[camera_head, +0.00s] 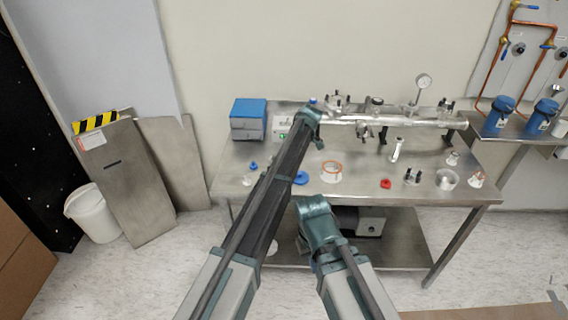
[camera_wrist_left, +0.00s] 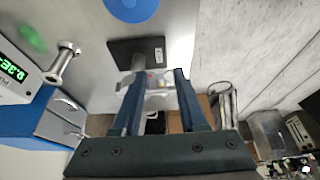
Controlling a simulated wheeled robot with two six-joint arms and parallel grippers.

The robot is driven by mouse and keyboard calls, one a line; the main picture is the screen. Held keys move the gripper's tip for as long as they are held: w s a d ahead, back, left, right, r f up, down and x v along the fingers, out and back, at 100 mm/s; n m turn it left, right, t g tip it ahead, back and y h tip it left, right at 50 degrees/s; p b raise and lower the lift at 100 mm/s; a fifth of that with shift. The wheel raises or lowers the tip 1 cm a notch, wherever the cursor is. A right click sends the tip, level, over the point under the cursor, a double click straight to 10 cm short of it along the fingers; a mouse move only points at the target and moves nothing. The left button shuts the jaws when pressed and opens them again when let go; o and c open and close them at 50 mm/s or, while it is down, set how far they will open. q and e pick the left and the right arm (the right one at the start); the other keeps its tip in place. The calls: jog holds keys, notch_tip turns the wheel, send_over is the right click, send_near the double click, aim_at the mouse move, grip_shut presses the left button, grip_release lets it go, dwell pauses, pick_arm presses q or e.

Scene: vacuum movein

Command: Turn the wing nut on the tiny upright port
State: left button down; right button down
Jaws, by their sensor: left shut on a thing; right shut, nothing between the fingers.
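In the left wrist view the two fingers of my left gripper (camera_wrist_left: 157,74) stand a little apart, shut on a small pale, silvery piece (camera_wrist_left: 153,82). It sits where the wing nut would be, but its shape is mostly hidden by the fingers. A short metal tube (camera_wrist_left: 66,58) stands beside the gripper near a dark square plate (camera_wrist_left: 137,50). In the head view my left arm reaches to the left end of the long metal manifold (camera_head: 345,121), and its gripper is hard to make out. My right gripper (camera_head: 314,206) is shut and empty, low in front of the table's front edge.
The table's middle has bare patches.

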pick_arm(q)
jog(key=shift+w+g, duration=0.1)
jog(key=shift+g, duration=0.4)
jog(key=shift+c, duration=2.2)
grip_release()
